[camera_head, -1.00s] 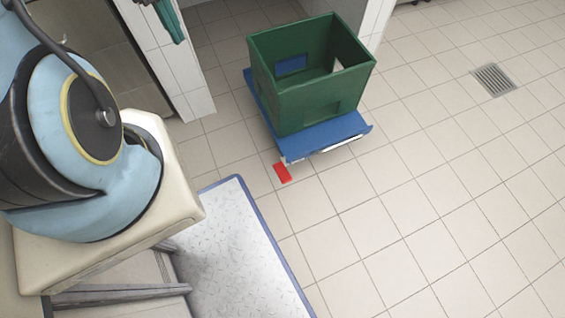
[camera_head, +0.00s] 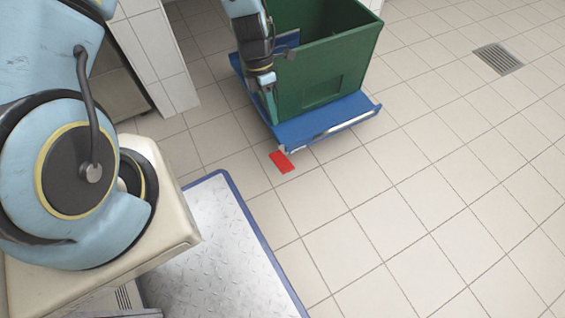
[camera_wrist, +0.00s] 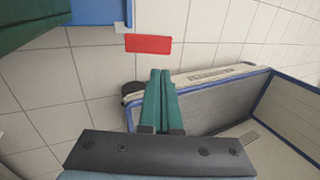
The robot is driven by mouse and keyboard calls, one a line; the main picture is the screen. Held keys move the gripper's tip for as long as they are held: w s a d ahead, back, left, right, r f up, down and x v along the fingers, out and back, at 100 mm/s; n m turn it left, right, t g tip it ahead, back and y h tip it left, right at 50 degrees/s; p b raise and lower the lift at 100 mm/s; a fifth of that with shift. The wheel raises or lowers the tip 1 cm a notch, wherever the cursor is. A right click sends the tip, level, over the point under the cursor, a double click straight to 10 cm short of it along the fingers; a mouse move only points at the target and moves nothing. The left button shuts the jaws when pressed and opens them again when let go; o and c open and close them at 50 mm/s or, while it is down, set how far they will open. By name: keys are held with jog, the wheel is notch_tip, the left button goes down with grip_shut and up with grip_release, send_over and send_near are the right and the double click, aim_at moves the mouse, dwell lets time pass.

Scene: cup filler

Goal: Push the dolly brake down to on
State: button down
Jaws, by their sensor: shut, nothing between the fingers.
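The dolly is a low blue platform (camera_head: 325,122) with a green crate (camera_head: 322,75) standing on it. The brake is a red pedal (camera_head: 282,162) that sticks out from the dolly's near left corner, low over the floor. In the wrist view the red pedal (camera_wrist: 148,44) lies beyond the fingertips and a little to the left, apart from them. My gripper (camera_wrist: 161,72) has its green fingers shut with nothing between them. In the head view my gripper (camera_head: 271,118) points down at the crate's left side. Whether the pedal is up or down is hard to tell.
My base has a blue-edged deck (camera_head: 215,235) in the foreground. A tiled wall corner (camera_head: 150,60) stands at the left, beside the dolly. A floor drain (camera_head: 498,58) lies at the far right. The tiled floor right of the dolly is clear.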

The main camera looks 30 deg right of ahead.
aim_at(285, 165)
jog(key=shift+s+f, duration=0.2)
jog(key=shift+f, duration=0.1)
jog(key=b+x, duration=0.5)
jog(key=x, duration=0.9)
